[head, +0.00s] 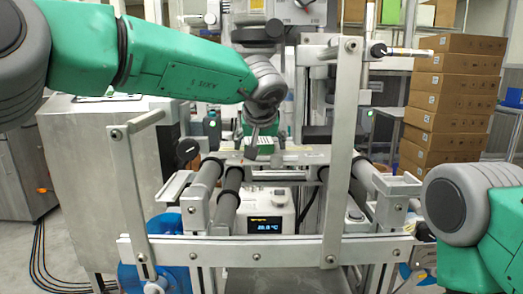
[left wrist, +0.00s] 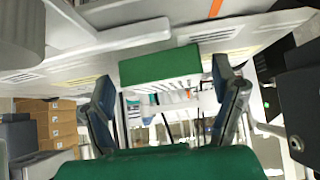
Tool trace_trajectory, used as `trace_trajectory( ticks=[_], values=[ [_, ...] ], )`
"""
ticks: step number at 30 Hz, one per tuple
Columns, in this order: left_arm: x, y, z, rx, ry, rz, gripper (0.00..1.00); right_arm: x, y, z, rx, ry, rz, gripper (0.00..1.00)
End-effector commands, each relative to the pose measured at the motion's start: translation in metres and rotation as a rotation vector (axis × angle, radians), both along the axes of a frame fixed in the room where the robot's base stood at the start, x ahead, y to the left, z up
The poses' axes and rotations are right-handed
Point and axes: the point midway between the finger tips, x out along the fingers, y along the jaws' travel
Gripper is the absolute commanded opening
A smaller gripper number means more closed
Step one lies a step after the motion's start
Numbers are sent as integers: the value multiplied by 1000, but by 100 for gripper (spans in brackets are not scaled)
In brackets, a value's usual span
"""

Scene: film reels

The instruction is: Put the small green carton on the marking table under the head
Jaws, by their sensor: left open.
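The small green carton (left wrist: 160,65) shows in the left wrist view, with a plain green face and a white striped side. It lies between the spread fingers of my left gripper (left wrist: 166,84), with a gap visible near the fingers. In the head view the carton (head: 265,147) is small and partly covered by the fingers of my left gripper (head: 262,133). It is over or on the grey metal plate of the marking table (head: 290,158); I cannot tell whether it touches. My right arm shows at the lower right, but its gripper is outside the picture.
A grey metal frame with upright bars (head: 342,150) and a front crossbar (head: 270,248) stands between me and the plate. A white device with a lit display (head: 265,226) sits below. Stacked brown boxes (head: 450,100) stand at right. A pale cabinet (head: 85,165) is at left.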

Motion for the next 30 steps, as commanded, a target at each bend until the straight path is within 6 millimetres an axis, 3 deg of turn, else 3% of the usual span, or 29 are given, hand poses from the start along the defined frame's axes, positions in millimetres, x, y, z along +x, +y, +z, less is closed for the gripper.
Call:
trace_trajectory(
  ticks=[4, 21, 30],
  values=[
    [-20, -1, 26, 3, -3, -3, 80, 0, 0, 14, 0, -1, 1, 55],
    [-122, -3, 20, 4, -1, -4, 80, 1, 0, 42, 0, -1, 0, 55],
    [-137, -4, 18, 3, -1, 0, 80, 1, 0, 45, 0, -1, 1, 55]
  ],
)
